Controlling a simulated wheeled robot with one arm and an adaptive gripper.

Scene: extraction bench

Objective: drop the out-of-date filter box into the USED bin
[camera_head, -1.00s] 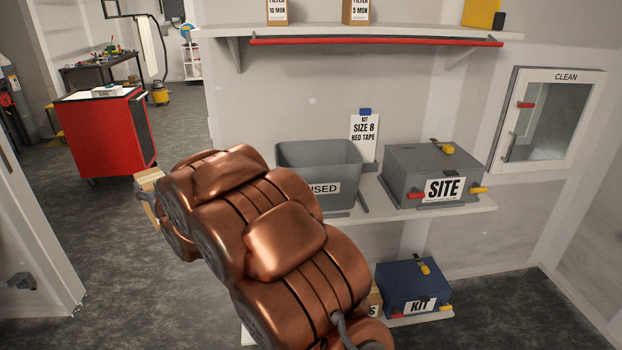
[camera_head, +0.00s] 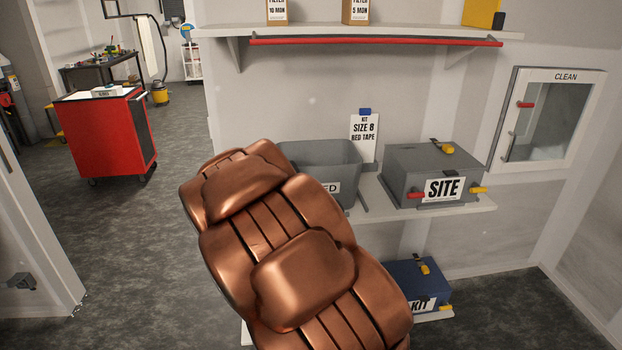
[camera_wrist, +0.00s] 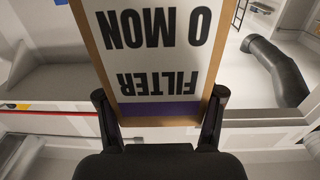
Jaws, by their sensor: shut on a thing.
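In the wrist view my gripper (camera_wrist: 160,112) is shut on a filter box (camera_wrist: 157,60), with one finger on each side. The box has a cardboard edge, a purple stripe and a white label reading "FILTER" and "0 MON", upside down in the picture. In the head view my copper arm hides the gripper and the held box. The grey USED bin (camera_head: 345,155) stands open on the middle shelf, behind and right of my arm. Its label is partly covered, and its inside shows only in part.
Two filter boxes, "10 MON" (camera_head: 277,10) and "5 MON" (camera_head: 356,10), stand on the top shelf above a red rail (camera_head: 375,41). A grey SITE box (camera_head: 433,172) is right of the bin. A blue KIT box (camera_head: 412,282) sits below. A red cart (camera_head: 103,135) stands left.

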